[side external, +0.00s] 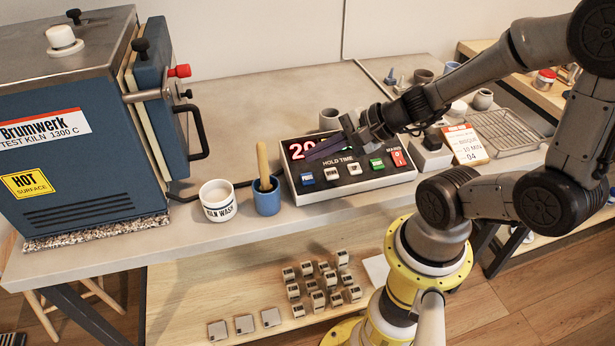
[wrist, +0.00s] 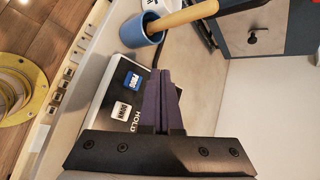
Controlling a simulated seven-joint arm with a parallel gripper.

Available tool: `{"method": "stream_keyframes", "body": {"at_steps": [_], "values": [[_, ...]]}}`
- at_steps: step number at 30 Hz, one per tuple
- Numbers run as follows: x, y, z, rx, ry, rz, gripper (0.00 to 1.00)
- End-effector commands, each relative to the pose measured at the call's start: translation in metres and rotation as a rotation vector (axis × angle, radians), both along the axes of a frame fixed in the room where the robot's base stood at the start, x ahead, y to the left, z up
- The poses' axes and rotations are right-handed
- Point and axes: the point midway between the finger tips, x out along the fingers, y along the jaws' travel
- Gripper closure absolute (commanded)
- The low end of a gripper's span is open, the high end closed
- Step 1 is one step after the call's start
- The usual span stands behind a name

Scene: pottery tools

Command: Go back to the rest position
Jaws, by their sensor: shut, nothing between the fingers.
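My gripper (side external: 325,149) is over the hold-time controller box (side external: 345,182) on the bench, its fingers in front of the red display. In the wrist view its dark fingers (wrist: 161,97) are shut together with nothing between them. They hide part of the panel. The box has a blue button (side external: 307,179), white buttons, a green button (side external: 376,164) and a red switch (side external: 399,158). In the wrist view, the blue button (wrist: 133,81) and a white button (wrist: 121,110) show beside the fingers. I cannot tell whether the fingertips touch the box.
A blue test kiln (side external: 75,150) with a handled door stands left. A kiln wash cup (side external: 217,203) and a blue pot (side external: 266,198) with a wooden-handled tool stand left of the box. A card (side external: 466,145), wire rack (side external: 505,132) and small pots are right.

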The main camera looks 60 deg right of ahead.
Motion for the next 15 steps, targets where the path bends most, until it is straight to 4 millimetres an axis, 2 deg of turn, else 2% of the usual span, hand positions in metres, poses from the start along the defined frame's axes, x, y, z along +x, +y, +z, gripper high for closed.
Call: {"method": "stream_keyframes", "body": {"at_steps": [5, 8, 11, 15], "values": [[0.000, 0.002, 0.000, 0.000, 0.000, 0.006, 1.00], [0.002, 0.011, 0.003, -0.003, -0.006, 0.044, 1.00], [0.006, 0.028, 0.020, -0.041, -0.044, 0.132, 1.00], [-0.003, 0.066, 0.050, -0.206, -0.100, 0.415, 1.00]]}}
